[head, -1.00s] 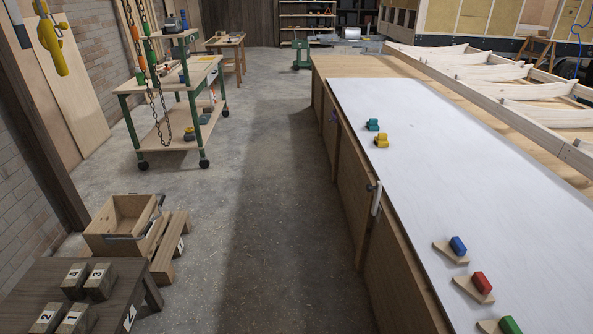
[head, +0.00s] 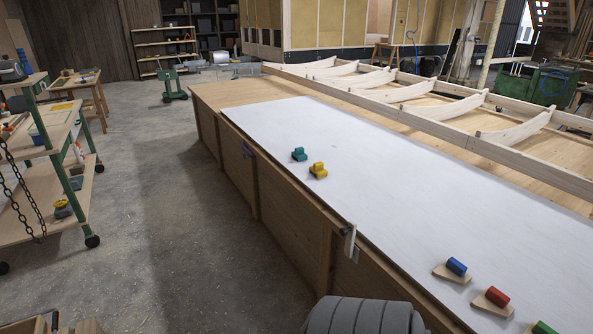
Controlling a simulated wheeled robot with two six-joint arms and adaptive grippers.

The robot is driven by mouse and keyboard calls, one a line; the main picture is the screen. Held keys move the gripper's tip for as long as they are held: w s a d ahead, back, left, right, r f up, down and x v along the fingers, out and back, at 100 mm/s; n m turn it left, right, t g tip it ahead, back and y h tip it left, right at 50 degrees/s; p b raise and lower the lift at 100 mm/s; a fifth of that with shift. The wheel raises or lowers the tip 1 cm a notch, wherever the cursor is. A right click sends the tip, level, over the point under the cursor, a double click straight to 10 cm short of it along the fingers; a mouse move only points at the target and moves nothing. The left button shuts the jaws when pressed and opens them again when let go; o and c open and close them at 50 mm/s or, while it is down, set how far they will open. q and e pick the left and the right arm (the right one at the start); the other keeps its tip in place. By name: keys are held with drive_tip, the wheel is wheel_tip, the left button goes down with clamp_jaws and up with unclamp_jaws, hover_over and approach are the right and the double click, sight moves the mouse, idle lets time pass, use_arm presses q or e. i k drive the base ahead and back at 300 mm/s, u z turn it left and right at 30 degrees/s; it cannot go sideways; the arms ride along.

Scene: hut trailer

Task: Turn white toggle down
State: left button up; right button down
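The white toggle (head: 350,241) is a short white bar on the side of the long wooden bench, just below the edge of its top. It stands roughly upright beside a small dark mount. Which end it pivots on is too small to tell. A purple toggle (head: 248,150) sits farther along the same bench side. Neither gripper shows in the head view. A grey ribbed rounded part, apparently of my own arm, shows at the bottom edge, below and apart from the white toggle.
The bench's white top (head: 400,190) carries teal (head: 299,154), yellow (head: 318,170), blue (head: 456,267), red (head: 497,297) and green (head: 543,328) blocks. A green-legged cart (head: 70,180) stands at left. The concrete floor (head: 180,220) between cart and bench is clear.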

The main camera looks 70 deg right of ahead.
sight(350, 232)
drive_tip(key=z, duration=0.3)
drive_tip(key=i, duration=1.1)
drive_tip(key=z, duration=1.5)
drive_tip(key=i, duration=0.75)
drive_tip(key=z, duration=0.65)
